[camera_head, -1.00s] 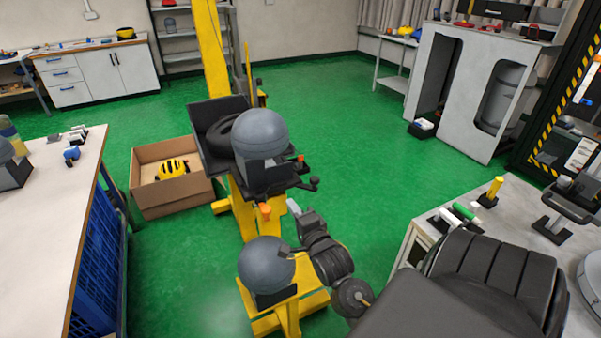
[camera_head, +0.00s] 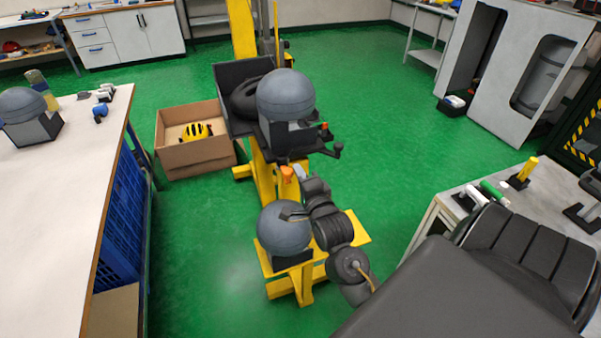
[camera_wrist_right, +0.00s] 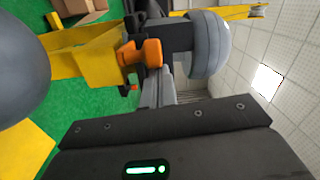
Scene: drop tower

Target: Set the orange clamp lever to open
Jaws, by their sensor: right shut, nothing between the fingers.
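The orange clamp lever (camera_head: 287,173) sits on the front of the yellow drop tower, below the carriage with the grey headform (camera_head: 286,95). In the right wrist view the lever (camera_wrist_right: 142,53) shows as a stubby orange handle beside a yellow plate. My right gripper (camera_head: 299,172) is shut and empty, its tips close to the right side of the lever. In the wrist view the shut fingertips (camera_wrist_right: 157,78) are just below the lever; I cannot tell whether they touch it. My left gripper is not in view.
A second grey headform (camera_head: 284,228) stands on the yellow base, close beside my right wrist. A smaller orange part (camera_head: 323,126) shows on the carriage's right side. A cardboard box (camera_head: 195,153) is left of the tower. Worktables stand left (camera_head: 60,210) and right (camera_head: 520,185).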

